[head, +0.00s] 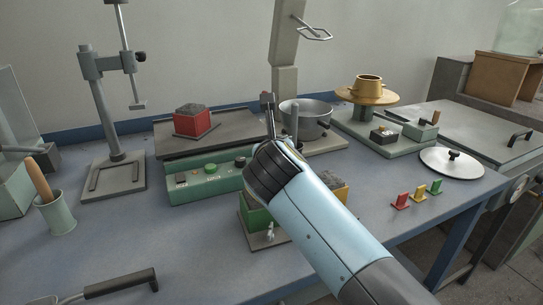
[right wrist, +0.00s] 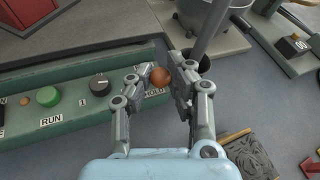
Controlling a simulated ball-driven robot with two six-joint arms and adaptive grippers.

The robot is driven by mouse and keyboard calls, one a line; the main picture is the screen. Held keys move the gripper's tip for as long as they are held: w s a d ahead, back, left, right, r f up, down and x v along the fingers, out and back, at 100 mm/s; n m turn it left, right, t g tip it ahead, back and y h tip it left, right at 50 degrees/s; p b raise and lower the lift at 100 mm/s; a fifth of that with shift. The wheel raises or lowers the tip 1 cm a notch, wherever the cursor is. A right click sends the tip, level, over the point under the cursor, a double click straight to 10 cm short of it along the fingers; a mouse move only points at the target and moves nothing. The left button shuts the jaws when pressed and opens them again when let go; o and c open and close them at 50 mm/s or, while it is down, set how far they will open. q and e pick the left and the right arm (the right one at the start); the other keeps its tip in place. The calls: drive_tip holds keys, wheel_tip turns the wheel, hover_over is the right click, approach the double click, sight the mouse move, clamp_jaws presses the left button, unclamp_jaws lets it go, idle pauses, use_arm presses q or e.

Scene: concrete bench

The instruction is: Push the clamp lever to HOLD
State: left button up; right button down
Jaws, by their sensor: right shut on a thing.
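The clamp lever's orange ball knob (right wrist: 159,77) shows between the fingertips of my right gripper (right wrist: 165,72) in the right wrist view. The gripper is shut on it. The word HOLD is printed on the green control panel (right wrist: 70,75) close to the knob and is partly covered by the fingers. The lever's shaft is mostly hidden. In the head view my right gripper (head: 281,118) stands over the right end of the green panel (head: 190,190), and the knob is hidden there. My left gripper is not in view.
The panel carries a green RUN button (right wrist: 48,96) and a black dial (right wrist: 99,85). A grey pot (head: 305,117) stands just behind the gripper. A red box (head: 192,122) sits on the dark plate behind the panel. A green box (head: 257,215) lies partly under my arm.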

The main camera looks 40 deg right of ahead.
drive_tip(key=shift+s+f+b, duration=0.15)
drive_tip(key=shift+f+b, duration=0.15)
drive_tip(key=c, duration=1.2)
unclamp_jaws()
drive_tip(key=shift+r, duration=0.1)
wheel_tip(320, 180, up, 10)
